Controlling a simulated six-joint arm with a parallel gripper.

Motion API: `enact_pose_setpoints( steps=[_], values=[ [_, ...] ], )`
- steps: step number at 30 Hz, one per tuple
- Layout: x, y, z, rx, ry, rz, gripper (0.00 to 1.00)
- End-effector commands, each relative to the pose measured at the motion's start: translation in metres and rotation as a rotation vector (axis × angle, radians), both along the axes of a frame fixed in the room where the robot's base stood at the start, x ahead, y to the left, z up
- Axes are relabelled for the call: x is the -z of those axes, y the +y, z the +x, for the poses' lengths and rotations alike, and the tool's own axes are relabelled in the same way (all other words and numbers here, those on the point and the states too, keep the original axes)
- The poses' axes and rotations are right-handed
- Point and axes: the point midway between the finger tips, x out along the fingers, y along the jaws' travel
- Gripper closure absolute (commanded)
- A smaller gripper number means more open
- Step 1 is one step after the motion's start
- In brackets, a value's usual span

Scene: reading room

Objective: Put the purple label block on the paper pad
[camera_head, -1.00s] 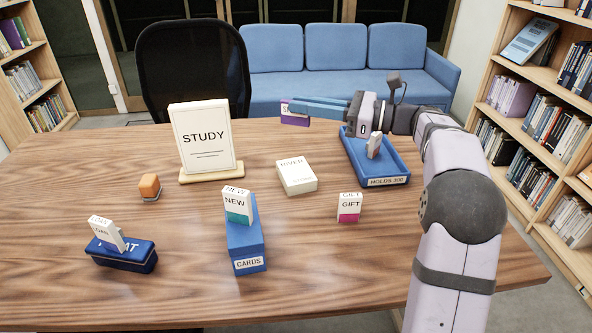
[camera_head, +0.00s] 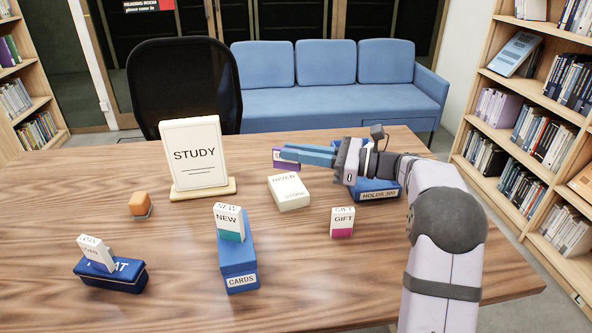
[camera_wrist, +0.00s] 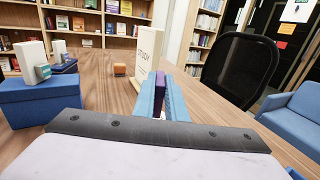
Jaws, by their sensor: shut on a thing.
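The purple label block (camera_head: 278,160) is in my gripper (camera_head: 290,153), with white and a bit of lettering at its left end. In the wrist view its purple side (camera_wrist: 158,103) shows between the two blue fingers (camera_wrist: 164,95). The fingers are shut on it and hide most of it. A thick white block lettered RIVER STONE (camera_head: 289,194), which looks like the paper pad, lies flat on the table. In the head view my gripper and the held block appear just behind its far edge; I cannot tell their height above the table.
The STUDY sign (camera_head: 194,152) stands left of my gripper. The blue tray (camera_head: 378,196) is partly hidden by my arm. The GIFT block (camera_head: 342,222), NEW block (camera_head: 228,221), blue CARDS box (camera_head: 239,262), orange block (camera_head: 139,204) and blue tin (camera_head: 110,275) stand nearer.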

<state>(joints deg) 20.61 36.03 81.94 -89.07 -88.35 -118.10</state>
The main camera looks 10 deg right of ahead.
Motion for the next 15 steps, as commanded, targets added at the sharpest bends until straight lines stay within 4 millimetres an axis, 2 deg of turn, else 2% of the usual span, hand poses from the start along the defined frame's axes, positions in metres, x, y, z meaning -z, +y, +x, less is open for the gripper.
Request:
enact_pose_setpoints(
  steps=[9, 15],
  values=[
    [0.04, 0.0, 0.0, 0.0, 0.003, 0.001, 1.0],
    [0.048, 0.0, 0.0, 0.0, 0.001, 0.0, 1.0]
  ],
)
